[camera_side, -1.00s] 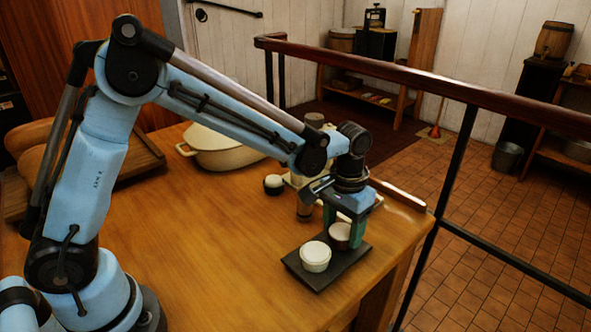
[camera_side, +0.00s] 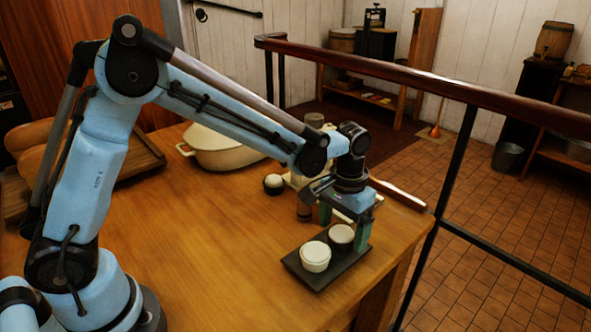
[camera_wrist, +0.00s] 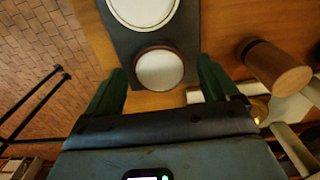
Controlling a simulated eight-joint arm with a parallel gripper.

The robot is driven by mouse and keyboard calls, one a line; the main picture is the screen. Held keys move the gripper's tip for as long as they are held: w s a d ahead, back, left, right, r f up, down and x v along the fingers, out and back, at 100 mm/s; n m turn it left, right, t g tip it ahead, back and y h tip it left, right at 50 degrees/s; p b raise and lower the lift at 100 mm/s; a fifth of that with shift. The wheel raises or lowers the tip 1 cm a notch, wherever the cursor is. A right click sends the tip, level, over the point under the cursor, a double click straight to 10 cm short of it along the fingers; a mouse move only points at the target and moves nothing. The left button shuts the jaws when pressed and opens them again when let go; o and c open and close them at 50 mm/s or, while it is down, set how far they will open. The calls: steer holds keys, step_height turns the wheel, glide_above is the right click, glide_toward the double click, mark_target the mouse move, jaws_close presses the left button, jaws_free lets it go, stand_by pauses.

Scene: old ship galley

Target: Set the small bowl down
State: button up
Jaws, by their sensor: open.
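In the wrist view the small bowl (camera_wrist: 159,69) lies between and just beyond the two green fingers. My gripper (camera_side: 343,229) is open, its fingers on either side of the bowl with gaps showing in the wrist view (camera_wrist: 161,88). A larger white bowl (camera_side: 315,257) stands beside the small bowl on the tray. It shows partly at the top of the wrist view (camera_wrist: 142,8).
A large white pot (camera_side: 222,150) stands at the table's back. A small dark jar with a white top (camera_side: 273,184) and a brown cylinder (camera_side: 304,211) are behind my gripper. A railing (camera_side: 430,82) runs past the table's right edge. The table's front middle is clear.

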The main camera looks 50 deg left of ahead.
mark_target(342, 233)
step_height(342, 233, up, 11)
steer(key=s+a+t, duration=0.7)
steer(key=s+a, duration=0.3)
steer(key=s, duration=0.3)
steer(key=shift+s+a+f, duration=0.25)
steer(key=shift+f, duration=0.1)
stand_by(1.2)
